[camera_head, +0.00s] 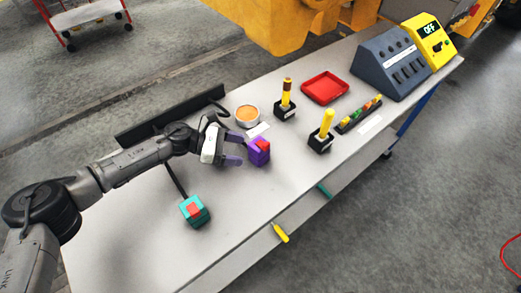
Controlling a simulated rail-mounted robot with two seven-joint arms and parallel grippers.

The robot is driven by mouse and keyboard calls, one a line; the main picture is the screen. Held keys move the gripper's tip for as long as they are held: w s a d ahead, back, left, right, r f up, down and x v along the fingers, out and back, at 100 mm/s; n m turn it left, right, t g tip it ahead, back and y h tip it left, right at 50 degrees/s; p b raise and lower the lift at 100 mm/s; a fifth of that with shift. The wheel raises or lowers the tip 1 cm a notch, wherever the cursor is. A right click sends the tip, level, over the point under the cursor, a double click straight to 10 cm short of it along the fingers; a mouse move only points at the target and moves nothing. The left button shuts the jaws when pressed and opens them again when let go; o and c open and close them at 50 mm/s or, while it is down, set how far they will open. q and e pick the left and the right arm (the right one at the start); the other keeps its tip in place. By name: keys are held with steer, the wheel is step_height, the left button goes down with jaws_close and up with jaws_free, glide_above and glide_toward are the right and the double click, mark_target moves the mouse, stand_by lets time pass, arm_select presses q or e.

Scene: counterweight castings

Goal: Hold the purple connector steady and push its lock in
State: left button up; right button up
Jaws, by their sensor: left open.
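The purple connector (258,155) stands on the pale workbench, with its red lock (263,145) on its upper side. My left gripper (238,150) is just left of the connector, its two purple-grey fingers apart and pointing right toward it. No connector is visible between the fingers. Whether a fingertip touches the connector is too small to tell. My right gripper is not in view.
A teal connector (195,210) with a red part is on the workbench (240,215). An orange-topped round tin (247,114), yellow-handled tools in black holders (320,142), a red tray (324,88) and a grey control box (390,66) stand behind. The front middle is clear.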

mark_target(255, 153)
arm_select(q)
steer(key=b+x, duration=0.1)
steer(key=x, duration=0.2)
steer(key=shift+d+f, duration=0.15)
steer(key=shift+f, duration=0.05)
steer(key=shift+b+x, duration=0.35)
steer(key=shift+x, duration=0.8)
